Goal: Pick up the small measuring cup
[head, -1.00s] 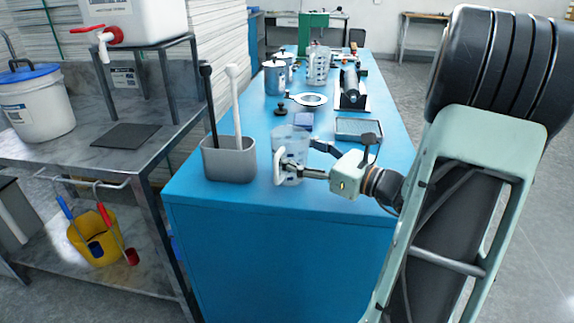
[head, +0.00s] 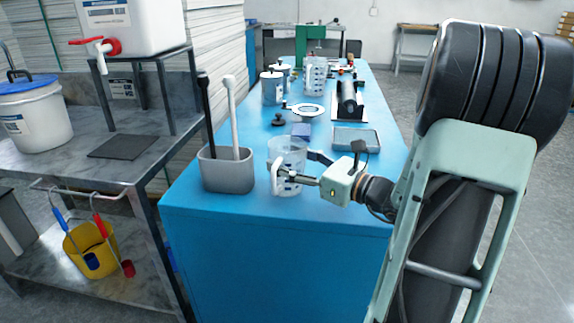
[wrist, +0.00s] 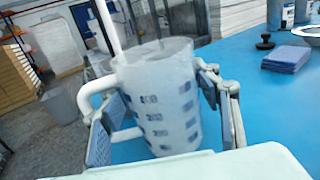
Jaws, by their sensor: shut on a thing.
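The measuring cup (head: 288,150) is clear, with dark marks and a white handle (head: 275,177). It is upright near the front of the blue table. My gripper (head: 297,171) reaches it from the right and is shut on it. In the wrist view the cup (wrist: 165,100) sits between the two finger pads, one on each side, with the left pad close to the handle (wrist: 84,98). I cannot tell whether its base touches the table. A second clear marked cup (head: 315,75) stands farther back.
A grey holder (head: 227,172) with a black and a white stick stands just left of the cup. Behind are a blue-purple pad (head: 301,130), a grey tray (head: 355,139), a black knob (head: 279,120), a white ring (head: 305,110) and a dark roller (head: 349,98). The blue table (head: 240,203) has bare room in front.

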